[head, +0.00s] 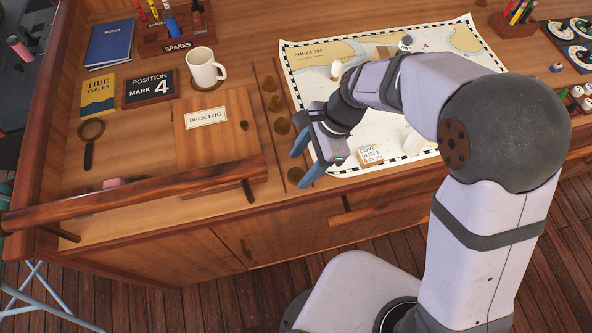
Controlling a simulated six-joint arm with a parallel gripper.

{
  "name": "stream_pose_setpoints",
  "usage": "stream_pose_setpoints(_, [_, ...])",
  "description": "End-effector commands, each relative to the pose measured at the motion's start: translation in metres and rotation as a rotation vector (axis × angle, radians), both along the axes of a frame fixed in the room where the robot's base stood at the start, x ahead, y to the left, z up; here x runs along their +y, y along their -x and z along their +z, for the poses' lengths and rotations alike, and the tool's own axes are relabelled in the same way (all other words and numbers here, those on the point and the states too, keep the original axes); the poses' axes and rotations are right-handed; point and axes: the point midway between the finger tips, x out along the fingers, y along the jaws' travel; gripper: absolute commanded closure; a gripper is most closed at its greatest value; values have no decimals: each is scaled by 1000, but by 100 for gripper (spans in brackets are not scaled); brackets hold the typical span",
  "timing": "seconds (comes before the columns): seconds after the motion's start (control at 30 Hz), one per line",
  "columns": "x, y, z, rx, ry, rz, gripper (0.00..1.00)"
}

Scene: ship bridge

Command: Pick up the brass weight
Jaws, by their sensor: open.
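A small brownish shape shows between the fingers, too unclear to name. I cannot tell how high the fingers are above the desk.
The wooden deck log box (217,138) lies left of the row, with a white mug (205,67) behind it. A chart (318,52) lies under my arm, partly hidden. A wooden rail (130,192) runs along the front left edge.

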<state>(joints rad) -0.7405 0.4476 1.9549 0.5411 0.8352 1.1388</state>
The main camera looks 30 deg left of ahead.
Motion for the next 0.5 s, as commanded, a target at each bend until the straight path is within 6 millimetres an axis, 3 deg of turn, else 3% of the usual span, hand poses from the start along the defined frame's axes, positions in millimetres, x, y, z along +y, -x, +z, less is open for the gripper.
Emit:
stream_pose_setpoints(0.2, [5,6,-18,2,1,0,45])
stream_pose_setpoints(0.47, [6,6,-21,0,0,1,45])
stream_pose_setpoints(0.5, [6,6,-21,0,0,1,49])
